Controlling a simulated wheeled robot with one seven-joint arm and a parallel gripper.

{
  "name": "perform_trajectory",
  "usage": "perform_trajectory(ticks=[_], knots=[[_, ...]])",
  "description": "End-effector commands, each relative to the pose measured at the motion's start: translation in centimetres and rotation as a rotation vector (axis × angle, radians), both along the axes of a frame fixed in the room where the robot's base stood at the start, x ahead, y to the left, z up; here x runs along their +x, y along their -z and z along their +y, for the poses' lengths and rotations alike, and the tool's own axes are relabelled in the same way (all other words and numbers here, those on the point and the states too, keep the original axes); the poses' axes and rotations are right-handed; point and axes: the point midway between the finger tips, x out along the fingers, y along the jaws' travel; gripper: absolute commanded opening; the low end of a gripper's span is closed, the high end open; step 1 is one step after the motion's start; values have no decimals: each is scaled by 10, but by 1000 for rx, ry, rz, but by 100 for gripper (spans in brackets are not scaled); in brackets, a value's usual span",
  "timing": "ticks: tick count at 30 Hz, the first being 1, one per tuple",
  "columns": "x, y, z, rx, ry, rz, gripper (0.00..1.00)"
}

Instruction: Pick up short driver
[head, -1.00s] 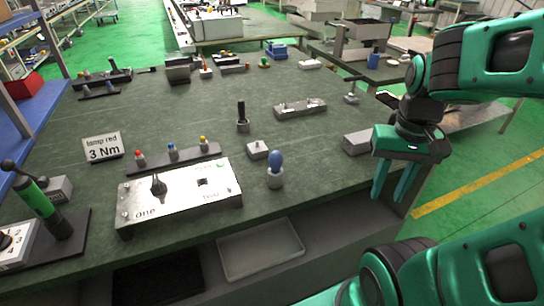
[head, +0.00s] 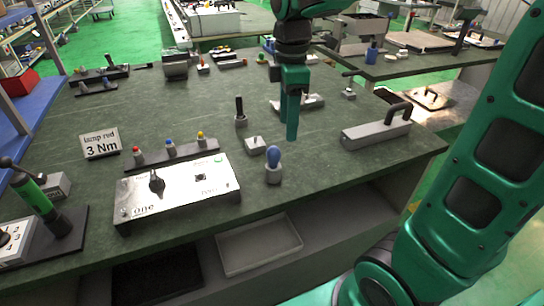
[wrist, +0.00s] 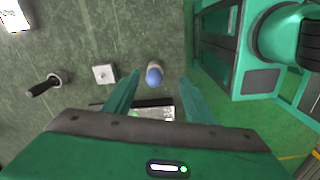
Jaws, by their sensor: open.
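A short driver with a rounded blue handle (head: 274,158) stands upright in a small grey holder near the bench's front edge, right of the metal control box. It also shows in the wrist view (wrist: 154,74), in the gap between the fingers as seen from above. A taller black-handled driver (head: 240,108) stands in another holder farther back; it is at the left of the wrist view (wrist: 45,85). My gripper (head: 292,137) is open and empty, pointing down. In the head view it is above the bench, behind and slightly right of the blue driver, apart from it.
The metal control box (head: 178,190) lies left of the blue driver. A small pale block (head: 255,146) sits just behind it. A grey box with a black handle (head: 376,128) stands at the right edge. A metal fixture (head: 312,101) lies behind my gripper. A tray (head: 258,246) is below.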

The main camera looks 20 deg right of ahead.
Motion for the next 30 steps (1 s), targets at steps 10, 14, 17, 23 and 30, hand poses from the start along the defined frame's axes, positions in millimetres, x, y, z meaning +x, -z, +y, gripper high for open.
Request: perform_trajectory(ticks=[10, 14, 17, 23, 30], knots=[[20, 14, 34, 2, -254, 5, 51], [19, 34, 34, 3, -251, 5, 51], [19, 45, 33, 3, -250, 4, 51], [19, 57, 33, 3, -249, 3, 51], [17, 89, 31, 3, -250, 5, 51]])
